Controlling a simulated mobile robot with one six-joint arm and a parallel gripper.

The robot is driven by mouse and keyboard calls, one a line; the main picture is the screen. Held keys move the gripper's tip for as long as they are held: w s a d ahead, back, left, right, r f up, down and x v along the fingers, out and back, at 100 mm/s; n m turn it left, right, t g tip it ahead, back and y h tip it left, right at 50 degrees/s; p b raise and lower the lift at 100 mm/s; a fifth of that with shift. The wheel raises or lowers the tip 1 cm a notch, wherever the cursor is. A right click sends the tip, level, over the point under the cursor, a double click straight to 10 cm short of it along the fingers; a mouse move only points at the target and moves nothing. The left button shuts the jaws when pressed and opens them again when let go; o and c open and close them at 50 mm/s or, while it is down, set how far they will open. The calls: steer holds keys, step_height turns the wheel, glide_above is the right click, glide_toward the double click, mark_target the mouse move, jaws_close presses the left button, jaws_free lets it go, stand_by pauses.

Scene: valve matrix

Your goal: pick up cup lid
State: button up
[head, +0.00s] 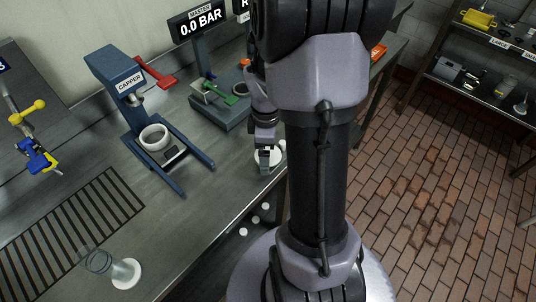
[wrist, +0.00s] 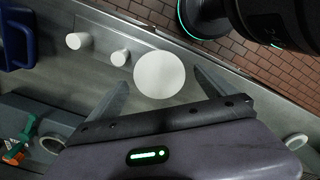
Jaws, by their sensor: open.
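The cup lid, a plain white round disc (wrist: 159,75), lies on the grey bench in the wrist view. In the head view a white round shape (head: 276,157) shows partly behind my fingers near the bench's front edge. My gripper (wrist: 161,78) is open and empty, with one finger to each side of the disc in the wrist view. In the head view my gripper (head: 264,163) points down over the white shape. I cannot tell how far above it the fingertips are.
A blue capper (head: 125,85) holds a white ring-shaped piece (head: 154,138). A green valve (head: 232,99) stands behind. Two small white cylinders (wrist: 78,41) and (wrist: 120,57) are left of the disc. A white ring (wrist: 297,141) is at the right. Brick floor (head: 430,190) lies beyond the bench.

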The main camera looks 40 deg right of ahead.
steer(key=c, duration=1.4)
